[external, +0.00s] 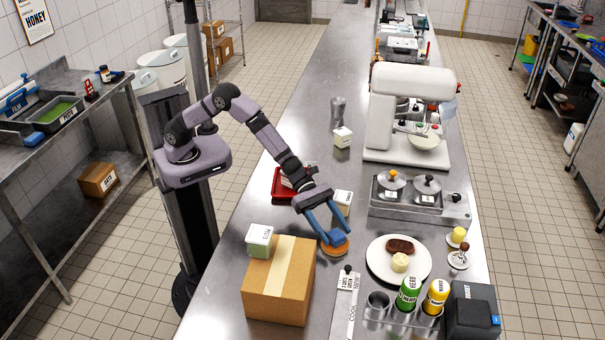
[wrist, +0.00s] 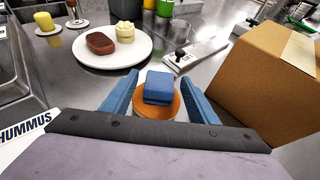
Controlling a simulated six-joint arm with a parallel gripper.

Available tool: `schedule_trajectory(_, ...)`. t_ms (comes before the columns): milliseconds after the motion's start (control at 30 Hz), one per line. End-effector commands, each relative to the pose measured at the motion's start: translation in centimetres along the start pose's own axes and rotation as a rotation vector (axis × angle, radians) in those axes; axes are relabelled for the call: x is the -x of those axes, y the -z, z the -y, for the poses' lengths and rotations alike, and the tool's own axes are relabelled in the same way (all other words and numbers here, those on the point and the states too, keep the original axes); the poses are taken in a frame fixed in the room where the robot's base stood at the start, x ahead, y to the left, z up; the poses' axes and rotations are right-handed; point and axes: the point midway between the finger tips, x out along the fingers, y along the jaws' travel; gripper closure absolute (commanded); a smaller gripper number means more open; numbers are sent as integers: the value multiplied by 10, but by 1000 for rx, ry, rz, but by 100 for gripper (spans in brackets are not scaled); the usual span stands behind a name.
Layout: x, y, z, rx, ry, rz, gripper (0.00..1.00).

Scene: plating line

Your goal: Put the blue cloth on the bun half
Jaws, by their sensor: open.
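The blue cloth (external: 339,237), a small folded block, lies on top of the round orange-brown bun half (external: 343,250) on the steel counter. The cloth (wrist: 158,88) also shows on the bun half (wrist: 170,108) in the wrist view. My gripper (external: 337,228) is open, its blue fingers low on either side of the cloth. In the wrist view the fingertips (wrist: 157,80) stand apart from the cloth, with a gap on both sides. The near part of the bun half is hidden behind my gripper's body.
A white plate (external: 378,268) with a brown patty is to the right.

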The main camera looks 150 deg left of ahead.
Motion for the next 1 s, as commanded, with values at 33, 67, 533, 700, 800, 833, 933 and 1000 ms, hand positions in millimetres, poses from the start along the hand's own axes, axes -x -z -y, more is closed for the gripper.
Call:
schedule_trajectory(33,7,1,-1,0,-2,2,46)
schedule_trajectory(67,12,1,-1,0,-2,2,46)
schedule_trajectory(533,85,0,-1,0,-2,3,46)
schedule_trajectory(700,99,0,-1,1,-1,1,46)
schedule_trajectory(800,103,0,0,2,-1,1,46)
schedule_trajectory(833,103,0,0,1,-1,1,46)
schedule_trajectory(933,104,0,0,1,0,0,46)
schedule_trajectory(1000,104,0,0,1,0,0,46)
